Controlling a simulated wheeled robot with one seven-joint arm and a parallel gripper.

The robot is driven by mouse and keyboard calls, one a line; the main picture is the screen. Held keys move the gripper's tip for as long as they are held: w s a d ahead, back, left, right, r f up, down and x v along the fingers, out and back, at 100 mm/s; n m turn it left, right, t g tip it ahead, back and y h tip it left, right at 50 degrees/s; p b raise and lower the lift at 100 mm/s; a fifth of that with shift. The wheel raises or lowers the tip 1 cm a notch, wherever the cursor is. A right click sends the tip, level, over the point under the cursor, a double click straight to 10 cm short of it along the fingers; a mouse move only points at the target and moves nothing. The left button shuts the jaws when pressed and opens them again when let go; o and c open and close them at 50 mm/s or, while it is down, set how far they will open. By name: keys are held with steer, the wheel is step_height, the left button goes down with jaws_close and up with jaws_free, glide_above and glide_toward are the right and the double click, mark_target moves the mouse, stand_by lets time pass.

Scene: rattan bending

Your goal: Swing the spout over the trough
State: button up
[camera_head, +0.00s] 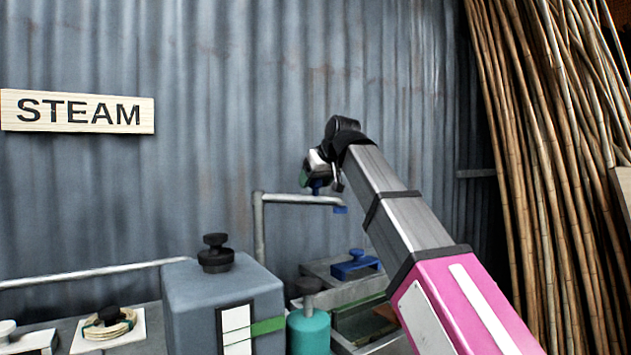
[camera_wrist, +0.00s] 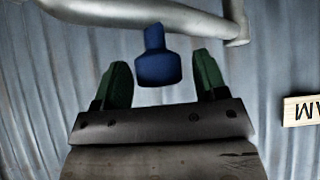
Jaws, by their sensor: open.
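The grey pipe spout (camera_head: 290,199) reaches right from an upright post (camera_head: 260,232) and ends in a blue tip (camera_head: 340,210). A blue knob (camera_head: 317,188) stands on top of the spout. In the wrist view, which is upside down, the knob (camera_wrist: 157,66) lies between the two green fingers of my gripper (camera_wrist: 160,58), with gaps on both sides. My gripper (camera_head: 313,178) is open and does not grip it. A grey trough (camera_head: 368,322) with a dark green inside stands lower right of the spout, partly hidden by my arm.
A blue handle (camera_head: 356,264) sits at the trough's back. Bamboo or rattan poles (camera_head: 545,150) lean at the right. A corrugated wall (camera_head: 220,100) closes the back.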

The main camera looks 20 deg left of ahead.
steer(key=v, duration=1)
steer(key=shift+s+d+r, duration=0.2)
steer(key=shift+d+r, duration=0.05)
